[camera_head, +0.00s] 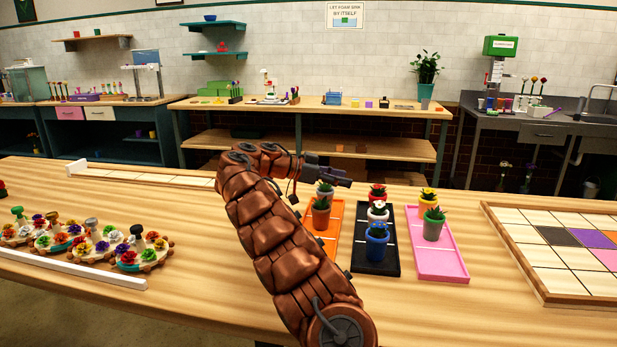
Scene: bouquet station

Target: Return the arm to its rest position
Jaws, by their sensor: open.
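My arm comes up from the bottom middle of the head view and bends to the right at its top. My gripper (336,176) is at its end, above the far end of the orange tray (329,221), near the small potted plants there. It looks empty, and its fingers are small and dark in this view. The arm hides part of the orange tray and the table behind it.
A black tray (388,264) and a pink tray (455,268) hold small potted plants. Flower-topped round holders (140,256) stand at left. A tiled board (548,283) lies at right. Bare table (215,290) shows left of my arm.

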